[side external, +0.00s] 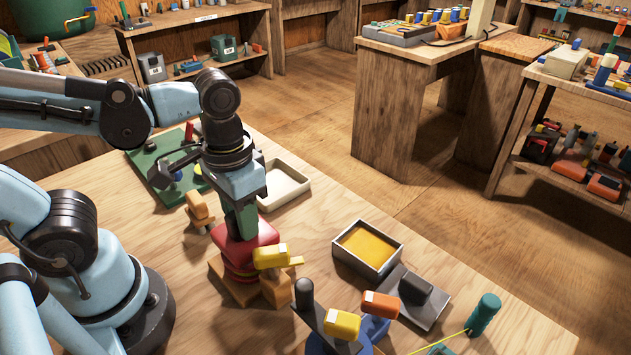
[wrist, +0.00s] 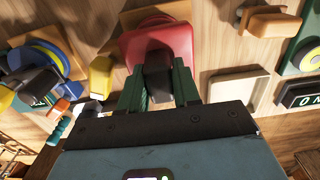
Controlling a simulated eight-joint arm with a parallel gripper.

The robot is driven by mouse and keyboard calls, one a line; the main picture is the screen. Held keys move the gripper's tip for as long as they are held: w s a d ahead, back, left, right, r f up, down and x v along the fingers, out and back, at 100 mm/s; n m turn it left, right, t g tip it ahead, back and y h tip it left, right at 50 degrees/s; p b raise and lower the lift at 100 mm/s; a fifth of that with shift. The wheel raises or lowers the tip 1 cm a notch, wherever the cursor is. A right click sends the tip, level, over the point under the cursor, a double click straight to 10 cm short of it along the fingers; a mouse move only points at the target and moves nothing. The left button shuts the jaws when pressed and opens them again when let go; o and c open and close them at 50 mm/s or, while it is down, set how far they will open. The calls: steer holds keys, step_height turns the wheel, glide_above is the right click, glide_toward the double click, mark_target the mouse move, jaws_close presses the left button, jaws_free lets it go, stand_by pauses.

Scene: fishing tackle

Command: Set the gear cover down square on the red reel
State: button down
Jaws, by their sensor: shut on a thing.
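My gripper (side external: 243,222) points down over the red reel (side external: 234,268), which stands on a wooden base on the bench. In the wrist view its green fingers (wrist: 158,88) are shut on a dark block (wrist: 157,72), which appears to be the grip of the red gear cover (wrist: 150,42). In the side view the cover (side external: 262,234) is directly above the reel, very close to it. I cannot tell whether they touch or whether the cover is square. The fingers and cover hide much of the reel's top. A yellow knob (side external: 270,257) is at the reel's right side.
A yellow-lined tray (side external: 340,254) and a dark-topped grey block (side external: 424,295) stand right of the reel. A blue reel (side external: 375,329) with orange and yellow knobs is in front. An empty pale tray (side external: 290,180) and a green board (side external: 145,160) lie behind.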

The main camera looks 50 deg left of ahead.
steer(key=shift+f, duration=0.85)
steer(key=c, duration=0.7)
jaws_free()
steer(key=shift+c, duration=0.2)
steer(key=shift+r, duration=0.1)
steer(key=shift+r, duration=5.95)
steer(key=shift+f, duration=0.1)
steer(key=w+a+f+t, duration=0.5)
steer(key=w+f+t, duration=0.1)
steer(key=w+t, duration=0.1)
steer(key=shift+w+f, duration=0.35)
steer(key=shift+w, duration=0.15)
